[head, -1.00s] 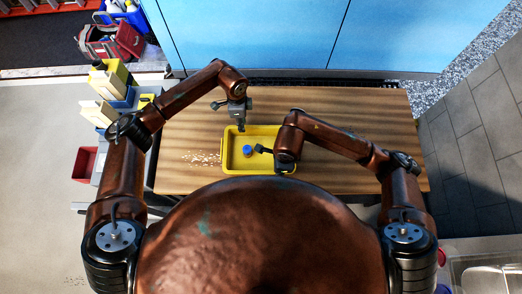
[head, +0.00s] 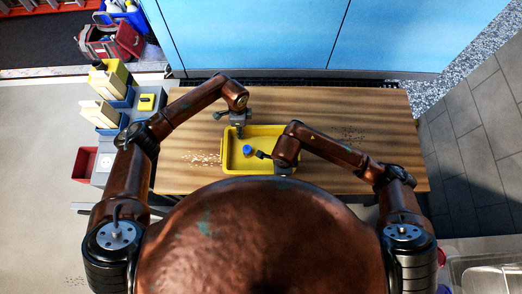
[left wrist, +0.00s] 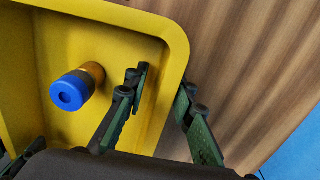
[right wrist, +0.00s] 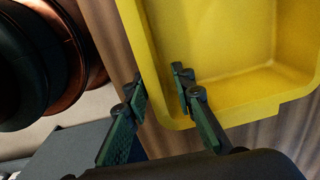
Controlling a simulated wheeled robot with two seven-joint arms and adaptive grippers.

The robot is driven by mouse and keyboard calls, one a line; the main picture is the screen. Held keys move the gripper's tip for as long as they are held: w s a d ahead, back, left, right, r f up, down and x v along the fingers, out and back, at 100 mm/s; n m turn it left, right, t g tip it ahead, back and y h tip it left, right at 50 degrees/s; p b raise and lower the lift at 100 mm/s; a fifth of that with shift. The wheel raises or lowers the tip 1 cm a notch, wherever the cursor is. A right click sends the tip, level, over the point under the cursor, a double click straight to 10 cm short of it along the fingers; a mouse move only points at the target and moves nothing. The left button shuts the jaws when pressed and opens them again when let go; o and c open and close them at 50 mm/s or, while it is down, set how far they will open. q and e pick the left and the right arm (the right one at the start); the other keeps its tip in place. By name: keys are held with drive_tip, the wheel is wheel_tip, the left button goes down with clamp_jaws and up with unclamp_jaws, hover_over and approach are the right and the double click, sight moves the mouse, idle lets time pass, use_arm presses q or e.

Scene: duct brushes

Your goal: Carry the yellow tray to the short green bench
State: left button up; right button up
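The yellow tray (head: 233,168) lies on a wooden table. My left gripper (head: 239,132) is at the tray's far edge. In the left wrist view its fingers (left wrist: 162,88) are apart, one inside and one outside the tray wall. My right gripper (head: 283,170) is at the near edge, partly hidden by its arm. In the right wrist view its fingers (right wrist: 160,85) are apart, astride the wall. I see no green bench.
The wooden table (head: 360,180) has pale crumbs (head: 202,158) left of the tray and dark specks (head: 352,135) to the right. A blue wall (head: 270,35) stands behind it. Yellow and blue bins (head: 112,90) are at the left, a sink (head: 485,275) at lower right.

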use_arm(q)
drive_tip(key=shift+f, duration=0.35)
use_arm(e)
drive_tip(key=shift+f, duration=0.4)
use_arm(q)
drive_tip(key=shift+c, duration=0.2)
use_arm(e)
drive_tip(key=shift+c, duration=0.2)
use_arm(q)
clamp_jaws()
use_arm(e)
clamp_jaws()
drive_tip(key=shift+r, duration=0.1)
